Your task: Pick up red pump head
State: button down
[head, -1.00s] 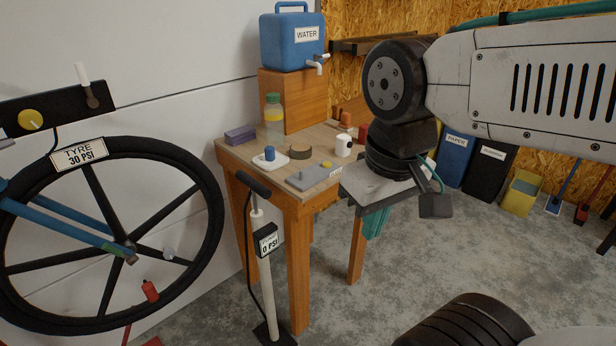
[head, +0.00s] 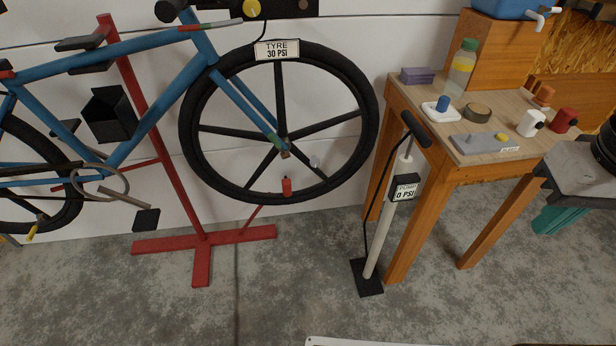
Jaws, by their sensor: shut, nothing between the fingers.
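A small red upright piece (head: 287,187), which looks like the red pump head, is at the lower inside of the front wheel's black rim (head: 213,165). Whether it is fixed to the rim or only in front of it I cannot tell. The floor pump (head: 385,215) stands to its right, with a black handle and a "0 PSI" display. My gripper (head: 558,218), with teal fingers, is at the far right edge, below the bench top's height in the picture and well right of the red piece. It is shut and empty, and partly cut off by the frame.
The blue bicycle (head: 130,52) hangs on a red stand (head: 203,238) whose feet spread on the floor. The bench (head: 450,172) carries small items, including a red one (head: 563,120) and a white one (head: 529,123). Open concrete floor (head: 300,285) lies in front.

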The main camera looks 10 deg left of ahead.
aim_at(287, 190)
jog(key=u, duration=2.4)
jog(key=i, duration=1.55)
jog(key=z, duration=3.55)
